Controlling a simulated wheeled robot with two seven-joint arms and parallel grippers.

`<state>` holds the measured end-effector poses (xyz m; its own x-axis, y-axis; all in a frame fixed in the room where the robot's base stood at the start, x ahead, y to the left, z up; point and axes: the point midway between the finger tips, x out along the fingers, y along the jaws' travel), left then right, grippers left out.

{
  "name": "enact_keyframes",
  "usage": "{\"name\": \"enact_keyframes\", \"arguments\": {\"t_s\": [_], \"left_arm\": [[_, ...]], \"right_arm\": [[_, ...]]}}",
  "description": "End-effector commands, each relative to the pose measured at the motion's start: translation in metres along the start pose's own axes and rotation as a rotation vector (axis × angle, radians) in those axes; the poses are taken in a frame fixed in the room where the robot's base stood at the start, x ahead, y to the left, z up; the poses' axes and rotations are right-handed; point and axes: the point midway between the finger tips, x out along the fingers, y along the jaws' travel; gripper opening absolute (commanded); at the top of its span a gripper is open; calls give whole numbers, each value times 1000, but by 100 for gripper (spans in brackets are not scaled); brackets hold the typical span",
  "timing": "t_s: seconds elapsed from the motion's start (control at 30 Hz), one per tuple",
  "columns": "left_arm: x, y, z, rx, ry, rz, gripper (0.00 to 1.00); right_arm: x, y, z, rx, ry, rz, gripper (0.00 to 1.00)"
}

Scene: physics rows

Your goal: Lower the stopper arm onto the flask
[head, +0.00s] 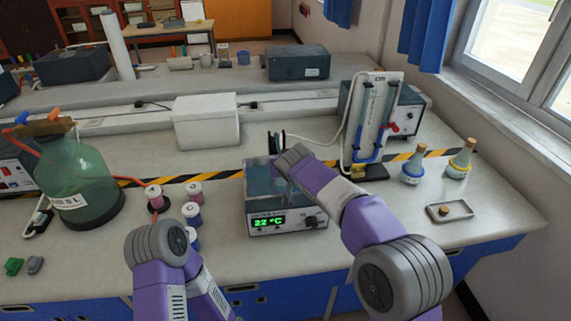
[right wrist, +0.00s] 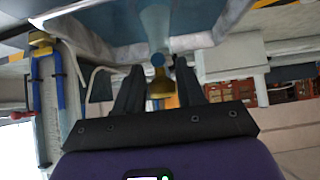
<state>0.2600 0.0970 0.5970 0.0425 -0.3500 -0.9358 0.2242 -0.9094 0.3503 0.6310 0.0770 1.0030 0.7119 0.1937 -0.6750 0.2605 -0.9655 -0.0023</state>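The water bath (head: 287,220) stands at the middle of the bench, its green display reading 22 °C. My right arm reaches over it. In the right wrist view, my right gripper's two dark fingers (right wrist: 158,80) are apart. A brass-coloured piece (right wrist: 160,88) with a small blue round part shows between them, without visible contact; I cannot tell whether it is the stopper arm. Which flask the task means is unclear. My left arm is at the bottom; its gripper is not visible.
A green bottle (head: 78,185) and several spools (head: 192,213) stand to the left. A white box (head: 205,122) is behind the bath. A glass-tube stand (head: 372,115) is behind right. A small tray (head: 449,210) lies at right. Striped tape crosses the bench.

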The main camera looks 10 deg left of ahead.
Motion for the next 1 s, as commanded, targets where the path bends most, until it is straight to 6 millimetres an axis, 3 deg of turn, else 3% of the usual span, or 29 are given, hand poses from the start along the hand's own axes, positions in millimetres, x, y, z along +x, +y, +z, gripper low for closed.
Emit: {"name": "enact_keyframes", "arguments": {"t_s": [0.03, 0.13, 0.47, 0.8, 1.0], "left_arm": [[1, 0, 0, 0, 0, 0, 43], [0, 0, 0, 0, 0, 0, 43], [0, 0, 0, 0, 0, 0, 43], [-5, 2, 0, 0, 0, 0, 43], [-6, 2, 0, 0, 0, 0, 43]], "right_arm": [[4, 0, 4, -2, -9, 1, 45], [2, 0, 2, -3, -3, 1, 58], [-4, 0, -2, -3, 6, 0, 58], [-58, 0, -1, -4, 5, 0, 58], [-74, 0, 0, -3, 3, 0, 58]]}}
